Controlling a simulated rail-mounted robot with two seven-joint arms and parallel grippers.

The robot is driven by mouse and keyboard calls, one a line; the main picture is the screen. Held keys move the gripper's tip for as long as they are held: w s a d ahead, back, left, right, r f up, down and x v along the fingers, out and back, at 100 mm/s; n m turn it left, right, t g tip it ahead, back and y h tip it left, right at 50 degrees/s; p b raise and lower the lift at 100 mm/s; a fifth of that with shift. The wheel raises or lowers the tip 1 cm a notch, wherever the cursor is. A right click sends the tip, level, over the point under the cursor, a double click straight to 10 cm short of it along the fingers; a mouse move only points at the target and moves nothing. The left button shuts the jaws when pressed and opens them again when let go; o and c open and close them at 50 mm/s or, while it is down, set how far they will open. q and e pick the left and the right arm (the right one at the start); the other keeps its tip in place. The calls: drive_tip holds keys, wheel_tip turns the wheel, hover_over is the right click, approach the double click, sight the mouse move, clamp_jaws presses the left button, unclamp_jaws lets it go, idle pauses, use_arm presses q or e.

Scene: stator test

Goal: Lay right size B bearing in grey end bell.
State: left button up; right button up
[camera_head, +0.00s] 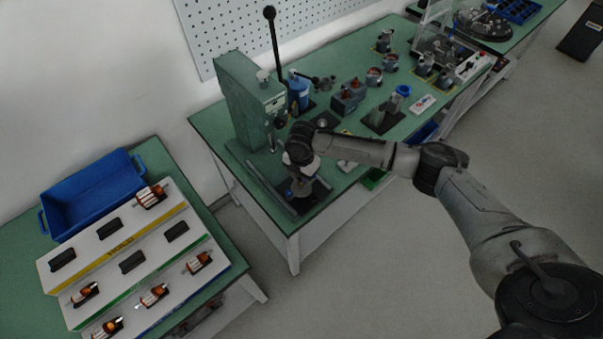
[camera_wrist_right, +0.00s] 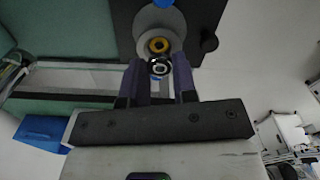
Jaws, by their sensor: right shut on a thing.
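My right gripper (camera_head: 300,176) is over the front left part of the green bench, beside the green press. In the right wrist view its two fingers (camera_wrist_right: 158,72) are shut on a small dark-rimmed ring, the bearing (camera_wrist_right: 159,67). The bearing appears apart from the end bell, but the gap is hard to judge. In the head view the gripper and arm mostly hide the end bell and the bearing. My left gripper is not in view.
The green press (camera_head: 247,105) with its long lever stands behind the gripper. A dark plate (camera_wrist_right: 128,22) lies under the end bell. Several motor parts and fixtures stand further right on the bench. A sloped rack (camera_head: 105,245) and a blue bin (camera_head: 92,196) are on the left table.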

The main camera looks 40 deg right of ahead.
drive_tip(key=shift+f, duration=0.2)
idle(0.3)
drive_tip(key=shift+f, duration=0.55)
drive_tip(key=shift+f, duration=0.25)
drive_tip(key=o, duration=0.7)
